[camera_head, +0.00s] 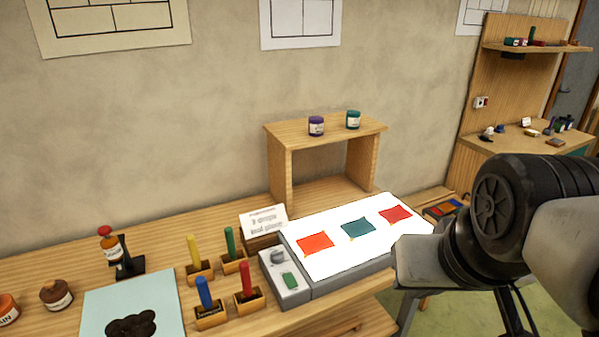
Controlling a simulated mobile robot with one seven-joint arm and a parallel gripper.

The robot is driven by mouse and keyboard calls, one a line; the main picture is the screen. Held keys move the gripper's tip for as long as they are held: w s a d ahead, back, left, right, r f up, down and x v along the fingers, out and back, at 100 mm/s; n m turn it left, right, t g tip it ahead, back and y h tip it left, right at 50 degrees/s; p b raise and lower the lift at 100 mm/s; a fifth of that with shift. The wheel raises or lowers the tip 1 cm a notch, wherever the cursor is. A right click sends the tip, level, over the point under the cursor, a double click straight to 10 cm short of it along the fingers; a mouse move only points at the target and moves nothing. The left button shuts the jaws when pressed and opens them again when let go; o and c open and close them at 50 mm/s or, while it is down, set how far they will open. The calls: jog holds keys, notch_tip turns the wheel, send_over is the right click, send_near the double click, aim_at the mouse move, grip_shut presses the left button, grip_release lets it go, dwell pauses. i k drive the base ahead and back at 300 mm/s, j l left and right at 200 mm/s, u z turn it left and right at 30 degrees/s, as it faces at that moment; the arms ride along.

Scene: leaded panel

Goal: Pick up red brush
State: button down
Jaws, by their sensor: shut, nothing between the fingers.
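The red brush (246,277) stands upright in a small wooden holder (248,303) near the front of the wooden bench. Its red handle points up, and its lower end is hidden in the holder. The blue brush (204,291) stands in its own holder just left of it. The green brush (230,242) and the yellow brush (194,251) stand in holders behind. Part of my arm fills the right side of the view, well apart from the red brush. I cannot make out my gripper's fingers in this view.
A lit white panel (375,263) with coloured glass pieces lies right of the brushes, with a grey control box (290,283) between. A pale blue sheet (103,293) with a dark blot lies left. A small label card (262,220) and wooden shelf (278,133) stand behind.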

aim_at(249, 295)
jog(key=i+j+u, duration=0.2)
jog(key=u, duration=0.15)
jog(key=i+j+u, duration=0.15)
jog(key=u, duration=0.15)
jog(key=i+u, duration=0.35)
jog(key=k+j, duration=0.05)
